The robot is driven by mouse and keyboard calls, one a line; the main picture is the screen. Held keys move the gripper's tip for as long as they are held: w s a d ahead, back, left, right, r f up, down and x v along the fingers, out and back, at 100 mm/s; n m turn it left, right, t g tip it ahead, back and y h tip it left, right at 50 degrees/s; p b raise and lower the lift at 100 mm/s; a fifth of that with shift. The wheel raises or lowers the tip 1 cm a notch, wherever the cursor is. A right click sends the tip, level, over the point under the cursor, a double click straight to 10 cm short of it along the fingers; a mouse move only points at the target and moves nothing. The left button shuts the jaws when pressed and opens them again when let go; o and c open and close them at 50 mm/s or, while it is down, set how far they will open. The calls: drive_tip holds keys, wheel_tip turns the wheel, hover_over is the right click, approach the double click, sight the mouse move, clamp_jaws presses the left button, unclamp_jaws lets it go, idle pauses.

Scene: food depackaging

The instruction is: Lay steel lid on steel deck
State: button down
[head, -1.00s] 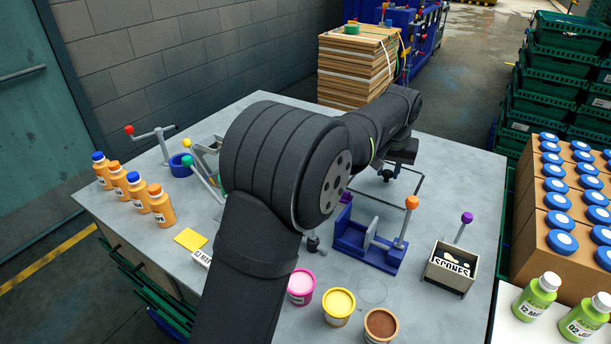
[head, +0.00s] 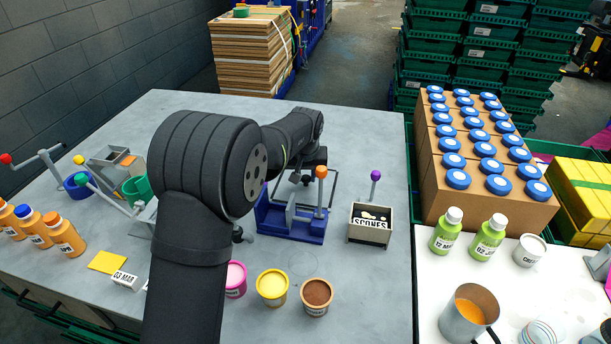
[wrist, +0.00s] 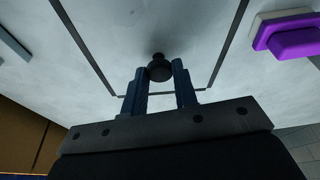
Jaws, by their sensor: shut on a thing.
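In the wrist view my gripper (wrist: 160,82) is shut with its two blue fingers on a round dark knob (wrist: 159,66). A pale grey surface fills the view behind the knob, framed by a thin dark outline. I cannot clearly tell the lid's plate from the deck there, nor whether they touch. In the head view my gripper (head: 303,180) is low over the grey steel deck (head: 375,135), just behind the blue fixture. My arm hides part of the deck, and the lid cannot be made out in this view.
The blue fixture (head: 290,228) has an orange-knobbed lever (head: 321,190). A scones box (head: 369,225) stands to its right. Pink, yellow (head: 272,288) and brown (head: 317,296) tubs stand in front. Orange bottles (head: 66,236) and levers are at left. The back right deck is clear.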

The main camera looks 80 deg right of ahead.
sight(306, 193)
drive_tip(key=shift+f, duration=0.2)
drive_tip(key=shift+f, duration=0.2)
drive_tip(key=c, duration=1.1)
unclamp_jaws()
drive_tip(key=shift+c, duration=0.2)
drive_tip(key=shift+r, duration=0.1)
drive_tip(key=v, duration=1.2)
